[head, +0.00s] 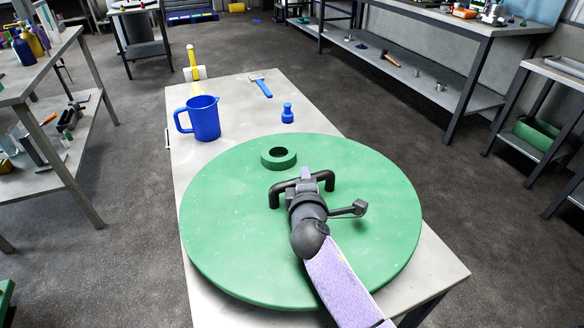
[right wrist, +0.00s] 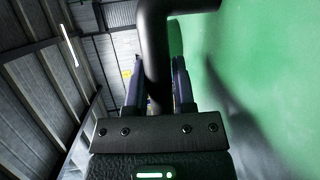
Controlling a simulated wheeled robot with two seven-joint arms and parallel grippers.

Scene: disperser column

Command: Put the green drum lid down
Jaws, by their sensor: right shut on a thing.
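The green drum lid (head: 235,225) is a large round disc with a raised green ring (head: 278,158) near its far side and a black bar handle (head: 328,181) near its middle. It lies over the near part of the grey table (head: 250,95) and hides much of the top. I cannot tell whether it touches the table. My right gripper (head: 306,180) is shut on the handle. In the right wrist view the black handle (right wrist: 153,50) stands between the fingers (right wrist: 158,85), and the lid (right wrist: 270,80) fills the right side. My left gripper is not in view.
Beyond the lid on the table are a blue jug (head: 204,119), a small blue bottle (head: 287,113), a light-blue-headed tool (head: 261,86) and a yellow-and-white item (head: 194,70). A workbench with a lower shelf (head: 22,160) stands at left. Benches line the right, with floor between.

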